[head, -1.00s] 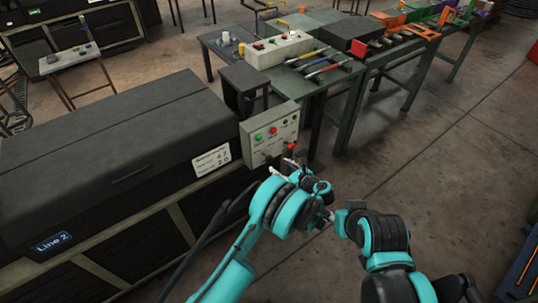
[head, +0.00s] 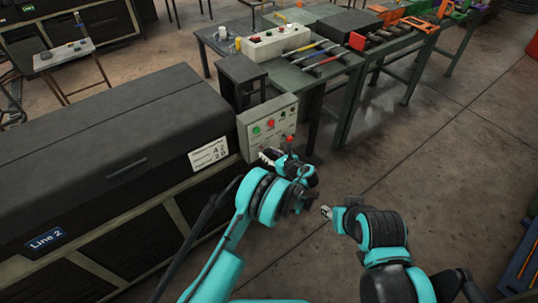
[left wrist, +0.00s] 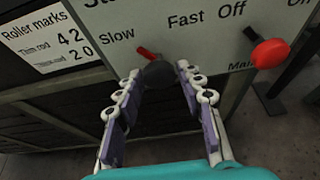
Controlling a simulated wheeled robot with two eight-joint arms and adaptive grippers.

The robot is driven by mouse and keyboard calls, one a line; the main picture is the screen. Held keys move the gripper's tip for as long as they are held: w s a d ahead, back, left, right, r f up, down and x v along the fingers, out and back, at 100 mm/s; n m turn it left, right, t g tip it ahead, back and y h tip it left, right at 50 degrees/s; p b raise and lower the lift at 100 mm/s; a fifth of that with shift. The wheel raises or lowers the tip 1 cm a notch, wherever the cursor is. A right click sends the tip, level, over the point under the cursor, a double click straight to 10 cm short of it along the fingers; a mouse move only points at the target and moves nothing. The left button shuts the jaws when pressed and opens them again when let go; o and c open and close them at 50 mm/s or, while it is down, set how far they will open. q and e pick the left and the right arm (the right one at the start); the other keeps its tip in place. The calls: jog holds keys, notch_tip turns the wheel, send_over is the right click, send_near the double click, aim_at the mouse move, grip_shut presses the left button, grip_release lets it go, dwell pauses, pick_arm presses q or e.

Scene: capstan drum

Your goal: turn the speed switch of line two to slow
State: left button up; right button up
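The grey control panel of Line 2 (head: 258,138) stands at the end of the dark machine (head: 110,140). In the left wrist view the dark round speed switch (left wrist: 160,73) has a red pointer (left wrist: 147,54), tilted up-left toward the "Slow" label (left wrist: 117,36), with "Fast" (left wrist: 185,20) to the right. My left gripper (left wrist: 159,70) is open, its two fingers on either side of the switch; whether they touch it I cannot tell. It also shows in front of the panel in the head view (head: 271,157). My right gripper (head: 326,212) hangs away from the panel; its fingers are unclear.
Green and red buttons are on the panel's upper part. A workbench with tools (head: 320,62) stands behind.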

pick_arm(q)
jog(key=c, duration=0.5)
jog(key=shift+n+t+h, duration=0.4)
jog(key=shift+n, duration=0.4)
jog(key=shift+c, duration=0.2)
jog(key=o, duration=1.1)
jog(key=shift+o, duration=0.2)
jog(key=v, duration=1.2)
